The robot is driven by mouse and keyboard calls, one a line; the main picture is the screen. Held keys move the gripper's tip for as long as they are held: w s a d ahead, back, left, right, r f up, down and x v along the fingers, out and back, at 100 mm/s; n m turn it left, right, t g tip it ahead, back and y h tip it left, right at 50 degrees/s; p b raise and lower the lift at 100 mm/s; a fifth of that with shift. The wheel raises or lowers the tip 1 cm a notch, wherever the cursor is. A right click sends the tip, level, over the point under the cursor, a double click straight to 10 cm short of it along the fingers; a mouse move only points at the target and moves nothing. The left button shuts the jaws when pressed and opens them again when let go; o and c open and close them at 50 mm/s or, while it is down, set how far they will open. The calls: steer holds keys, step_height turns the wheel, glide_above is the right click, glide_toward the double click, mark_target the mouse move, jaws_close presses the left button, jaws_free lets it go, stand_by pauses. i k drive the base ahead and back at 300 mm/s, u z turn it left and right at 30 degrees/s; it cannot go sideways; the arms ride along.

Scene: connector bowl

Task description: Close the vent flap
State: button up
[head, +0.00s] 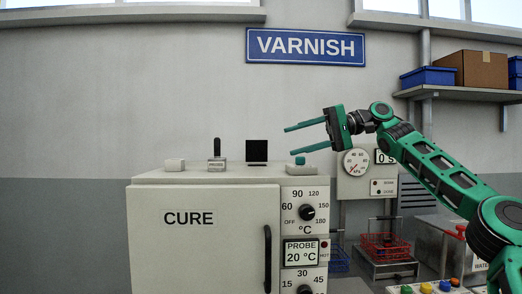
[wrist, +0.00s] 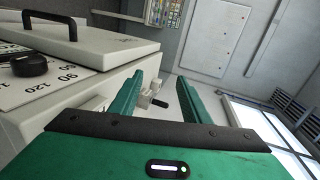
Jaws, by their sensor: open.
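A black square plate (head: 257,150), which looks like the vent flap, stands upright on top of the white CURE oven (head: 205,225). My gripper (head: 289,141) is open and empty above the oven's top right end, fingers pointing left. In the head view the fingertips are a little right of the plate, with a visible gap. In the wrist view my gripper (wrist: 173,88) has its fingers spread wide, with small pale parts and a dark bar (wrist: 160,103) beyond them. I cannot tell whether that bar is the flap.
On the oven top are a small lever (head: 217,155), a pale block (head: 174,165) and a teal-capped knob (head: 300,161) just below my fingers. A gauge panel (head: 367,165) stands to the right. A shelf (head: 463,94) with boxes hangs at upper right.

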mark_target(256, 150)
steer(key=u, duration=0.05)
steer(key=i, duration=1.45)
